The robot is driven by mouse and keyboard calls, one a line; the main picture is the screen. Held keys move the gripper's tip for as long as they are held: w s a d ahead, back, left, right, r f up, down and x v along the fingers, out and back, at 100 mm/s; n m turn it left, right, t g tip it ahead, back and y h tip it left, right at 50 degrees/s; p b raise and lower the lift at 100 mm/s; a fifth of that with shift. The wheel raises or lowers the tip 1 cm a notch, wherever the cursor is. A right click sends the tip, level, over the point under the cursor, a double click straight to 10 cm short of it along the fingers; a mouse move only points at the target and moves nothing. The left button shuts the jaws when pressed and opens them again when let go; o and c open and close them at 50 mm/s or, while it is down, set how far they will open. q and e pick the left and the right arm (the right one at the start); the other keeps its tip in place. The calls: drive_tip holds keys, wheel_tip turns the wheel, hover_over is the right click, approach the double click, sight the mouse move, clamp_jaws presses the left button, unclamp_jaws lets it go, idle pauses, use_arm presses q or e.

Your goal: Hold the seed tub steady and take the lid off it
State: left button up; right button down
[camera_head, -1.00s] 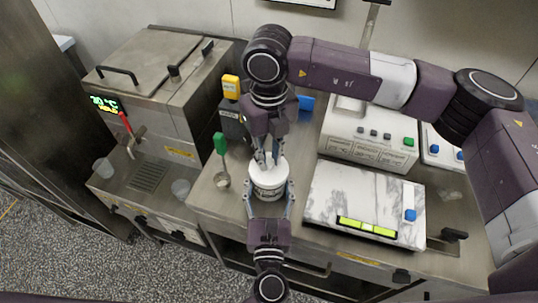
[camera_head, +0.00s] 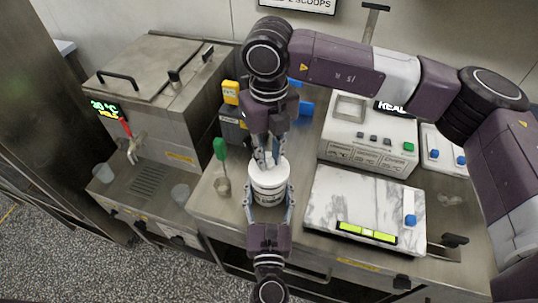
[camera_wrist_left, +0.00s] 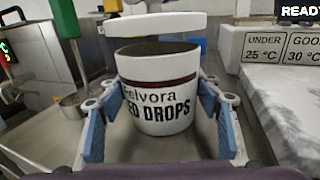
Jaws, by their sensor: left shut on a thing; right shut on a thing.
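The seed tub (camera_head: 268,196) is white with a dark band and black lettering. It stands upright on the steel counter, and also shows in the left wrist view (camera_wrist_left: 160,105). My left gripper (camera_head: 269,190) is shut on the tub, a finger on each side of its wall. The white lid (camera_head: 268,170) is held above the tub by my right gripper (camera_head: 269,160), which is shut on it from above. In the left wrist view the lid (camera_wrist_left: 155,25) hangs level, with a clear gap over the open rim. The tub's contents are hidden.
A green-handled scoop (camera_head: 220,150) stands left of the tub. A marble slab (camera_head: 350,195) with a green level (camera_head: 367,230) lies close on the right. A control box (camera_head: 370,150) is behind the slab. A steel machine (camera_head: 165,90) stands at the left.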

sight(269, 160)
drive_tip(key=shift+r, duration=0.1)
drive_tip(key=shift+r, duration=1.9)
use_arm(q)
drive_tip(key=o, duration=1.8)
drive_tip(key=shift+c, duration=0.2)
